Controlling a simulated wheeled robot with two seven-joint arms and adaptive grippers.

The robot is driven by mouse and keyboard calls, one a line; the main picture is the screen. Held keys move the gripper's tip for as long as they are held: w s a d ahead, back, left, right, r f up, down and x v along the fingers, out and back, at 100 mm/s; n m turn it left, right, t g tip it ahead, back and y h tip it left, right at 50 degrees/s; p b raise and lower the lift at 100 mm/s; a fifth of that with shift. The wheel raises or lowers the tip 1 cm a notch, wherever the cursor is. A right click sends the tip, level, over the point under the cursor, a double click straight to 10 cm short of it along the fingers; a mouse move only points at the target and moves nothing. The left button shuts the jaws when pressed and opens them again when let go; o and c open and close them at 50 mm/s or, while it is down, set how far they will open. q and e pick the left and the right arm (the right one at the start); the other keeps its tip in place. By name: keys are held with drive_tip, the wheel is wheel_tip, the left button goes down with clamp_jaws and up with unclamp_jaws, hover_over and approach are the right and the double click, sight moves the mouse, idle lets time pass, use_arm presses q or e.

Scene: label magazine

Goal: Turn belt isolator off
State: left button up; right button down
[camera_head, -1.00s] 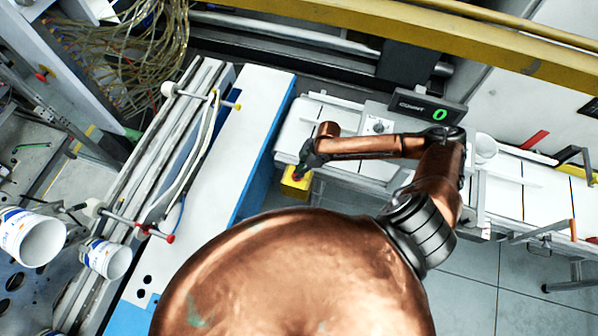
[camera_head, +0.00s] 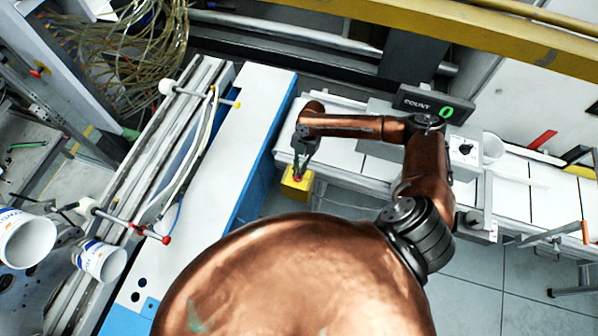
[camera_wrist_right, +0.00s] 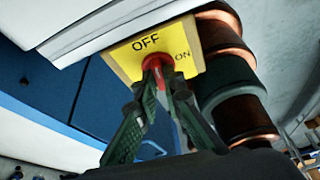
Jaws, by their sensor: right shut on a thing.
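The belt isolator is a yellow box (camera_head: 293,190) with a red knob (camera_head: 297,178), at the left end of the white conveyor. In the right wrist view its yellow face (camera_wrist_right: 125,57) reads OFF at the top and ON at the right. My right gripper (camera_head: 300,168) points down at the box and is shut on the red knob (camera_wrist_right: 152,63), with a finger on each side of it. The fingers partly hide the knob, and I cannot tell exactly which way its handle points. My left gripper is not in view.
A counter display (camera_head: 433,106) showing 0 stands behind my right arm. The white conveyor (camera_head: 345,160) runs off to the right. A blue and white machine bed (camera_head: 222,150) stands left of the isolator.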

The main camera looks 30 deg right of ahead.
drive_tip(key=shift+n+h, duration=0.3)
drive_tip(key=shift+n, duration=0.4)
drive_tip(key=c, duration=2)
unclamp_jaws()
drive_tip(key=shift+g, duration=0.3)
drive_tip(key=shift+c, duration=0.2)
drive_tip(key=v, duration=1.2)
drive_tip(key=shift+a, duration=0.1)
